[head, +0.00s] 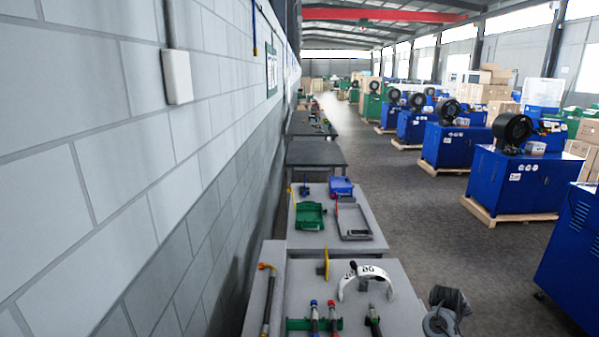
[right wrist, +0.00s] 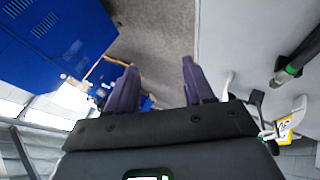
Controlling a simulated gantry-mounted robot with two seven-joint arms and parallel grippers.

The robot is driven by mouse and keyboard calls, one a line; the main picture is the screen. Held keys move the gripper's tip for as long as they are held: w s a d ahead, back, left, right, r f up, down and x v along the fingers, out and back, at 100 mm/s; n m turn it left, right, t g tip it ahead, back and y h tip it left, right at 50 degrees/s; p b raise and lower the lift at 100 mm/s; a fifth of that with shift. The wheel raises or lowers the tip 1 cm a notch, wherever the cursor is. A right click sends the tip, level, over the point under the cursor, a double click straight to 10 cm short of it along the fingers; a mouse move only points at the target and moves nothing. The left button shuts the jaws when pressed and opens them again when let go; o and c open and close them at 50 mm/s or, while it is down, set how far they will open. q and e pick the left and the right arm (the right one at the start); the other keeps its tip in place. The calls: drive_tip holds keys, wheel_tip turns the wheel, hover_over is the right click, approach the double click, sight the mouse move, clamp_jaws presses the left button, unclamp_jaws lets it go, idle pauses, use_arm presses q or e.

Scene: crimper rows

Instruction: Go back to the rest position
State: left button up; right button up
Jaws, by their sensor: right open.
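My right gripper (right wrist: 160,88) shows in the right wrist view with its two dark fingers spread apart. Nothing is between the fingers, and they hang over the grey floor (right wrist: 158,30) beside the pale table (right wrist: 235,45). A black hose with a green band (right wrist: 292,68) lies on that table, apart from the fingers. In the head view the near table (head: 402,300) holds a white arch-shaped holder (head: 365,270) and several hose pieces, with a red-ended one (head: 332,318) near the bottom edge. My left gripper is in neither view.
A block wall (head: 130,190) runs along the left. More tables stand behind, with a green tray (head: 309,216) and a grey tray (head: 353,220) on one. Blue machines (head: 515,180) on pallets line the right. The aisle floor (head: 420,220) between is clear.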

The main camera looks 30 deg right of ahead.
drive_tip(key=s+a+f+n+t+y, duration=0.1)
drive_tip(key=s+a+f+n+y, duration=0.15)
drive_tip(key=s+a, duration=0.95)
drive_tip(key=s+a+f+n+t+y, duration=0.1)
drive_tip(key=s+a+n+y, duration=0.15)
drive_tip(key=a, duration=1.95)
drive_tip(key=s+a+f+n+t+y, duration=0.1)
drive_tip(key=s+a+f+n+y, duration=0.35)
drive_tip(key=a, duration=1.25)
wheel_tip(320, 180, up, 21)
drive_tip(key=s+m+h+p, duration=0.1)
drive_tip(key=m+p, duration=0.1)
drive_tip(key=p, duration=1.7)
drive_tip(key=shift+s+r, duration=0.15)
drive_tip(key=shift+s, duration=0.05)
drive_tip(key=shift+r+p, duration=0.3)
drive_tip(key=shift+r, duration=0.05)
drive_tip(key=shift+c, duration=0.9)
drive_tip(key=shift+d, duration=0.1)
